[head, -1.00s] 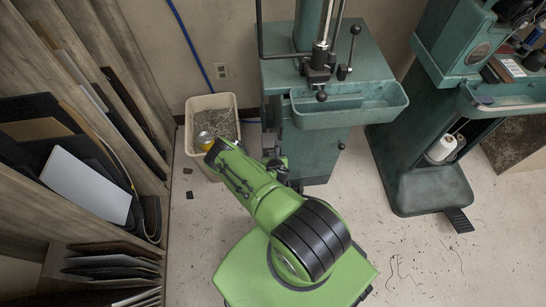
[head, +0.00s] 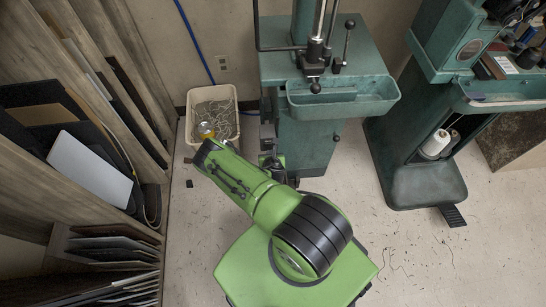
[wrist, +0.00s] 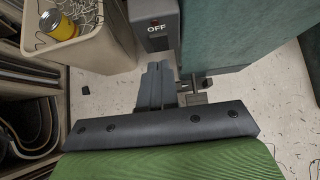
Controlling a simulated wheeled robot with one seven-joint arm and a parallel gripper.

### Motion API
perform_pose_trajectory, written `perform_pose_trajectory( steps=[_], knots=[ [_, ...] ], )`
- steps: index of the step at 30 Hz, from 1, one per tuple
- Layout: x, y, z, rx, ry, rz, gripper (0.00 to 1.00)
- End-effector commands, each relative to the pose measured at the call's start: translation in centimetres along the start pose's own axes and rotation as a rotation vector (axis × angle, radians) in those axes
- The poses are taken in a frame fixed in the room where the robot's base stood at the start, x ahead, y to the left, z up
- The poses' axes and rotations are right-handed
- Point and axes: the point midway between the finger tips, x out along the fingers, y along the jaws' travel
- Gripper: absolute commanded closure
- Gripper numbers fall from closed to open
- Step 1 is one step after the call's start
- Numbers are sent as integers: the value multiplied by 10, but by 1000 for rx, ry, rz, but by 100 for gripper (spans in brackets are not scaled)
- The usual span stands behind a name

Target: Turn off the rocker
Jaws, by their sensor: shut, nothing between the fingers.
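A dark grey switch box (wrist: 165,40) with a white "OFF" label is at the top middle of the wrist view, on the left side of the green machine. A small reddish spot shows above the label. The rocker itself is cut off or too small to make out. The box also shows in the head view (head: 267,132), low on the machine's left side. My gripper (wrist: 158,68) is shut and empty, its fingertips just short of the box in the picture; I cannot tell whether they touch it.
A beige bin (head: 212,98) with string scraps and a yellow can (wrist: 57,24) stands close left of the box. The green machine (head: 325,160) is to the right. Wooden racks with sheets (head: 88,170) line the left. The floor at the lower right is clear apart from scraps.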

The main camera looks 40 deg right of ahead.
Motion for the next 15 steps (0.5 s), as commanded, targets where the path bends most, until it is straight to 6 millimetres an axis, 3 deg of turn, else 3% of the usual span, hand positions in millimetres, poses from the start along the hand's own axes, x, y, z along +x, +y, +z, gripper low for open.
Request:
perform_pose_trajectory(
  steps=[7,15],
  knots=[
    [-50,-1,12,-2,4,-2,100],
    [-64,0,14,-1,2,1,100]
  ],
)
